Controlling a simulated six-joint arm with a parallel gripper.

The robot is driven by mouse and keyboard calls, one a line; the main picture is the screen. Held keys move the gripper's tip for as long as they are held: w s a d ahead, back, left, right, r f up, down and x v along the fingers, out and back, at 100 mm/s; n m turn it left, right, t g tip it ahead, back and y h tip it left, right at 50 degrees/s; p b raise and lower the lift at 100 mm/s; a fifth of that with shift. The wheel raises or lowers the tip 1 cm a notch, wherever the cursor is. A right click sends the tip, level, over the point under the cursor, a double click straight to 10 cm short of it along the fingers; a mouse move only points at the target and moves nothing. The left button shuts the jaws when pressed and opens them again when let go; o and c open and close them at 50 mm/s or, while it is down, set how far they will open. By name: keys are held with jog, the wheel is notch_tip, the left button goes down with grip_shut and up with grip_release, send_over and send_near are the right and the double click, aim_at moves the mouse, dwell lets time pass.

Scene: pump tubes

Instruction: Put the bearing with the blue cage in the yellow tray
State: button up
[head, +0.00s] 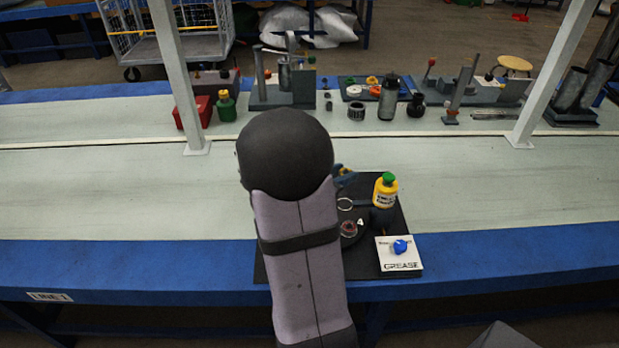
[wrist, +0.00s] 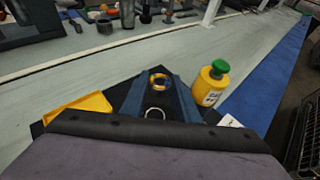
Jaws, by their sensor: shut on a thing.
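My gripper (wrist: 159,88) has dark blue fingers, shut on a ring-shaped bearing (wrist: 158,75). The bearing shows yellow and bluish tints; I cannot clearly tell its cage colour. In the head view my arm hides most of the gripper; a blue fingertip part (head: 345,179) shows beside it. The yellow tray (wrist: 78,109) is at the left in the wrist view, partly covered by my gripper's body, and it is hidden in the head view. A pale ring (wrist: 154,114) lies below between the fingers. A reddish bearing (head: 348,229) sits on the black mat (head: 386,218) near a "4".
A yellow bottle with a green cap (head: 385,191) stands on the mat, right of my gripper. Several tools and parts stand along the back. The pale bench around the mat is clear.

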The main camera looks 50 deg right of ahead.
jog(key=w+f+n+t+y+p, duration=0.1)
jog(key=w+f+n+t+p, duration=0.15)
jog(key=w, duration=0.55)
jog(key=w+f+n+t+p, duration=0.1)
jog(key=w+n+t+p, duration=0.15)
jog(key=w, duration=0.65)
jog(key=shift+s+a+f+p, duration=0.1)
jog(key=shift+a+f+p, duration=0.1)
jog(key=shift+f, duration=2.1)
jog(key=shift+a+f+p, duration=0.1)
jog(key=shift+f+p, duration=0.1)
jog(key=shift+f, duration=2.1)
jog(key=shift+f, duration=0.2)
jog(key=o, duration=1.1)
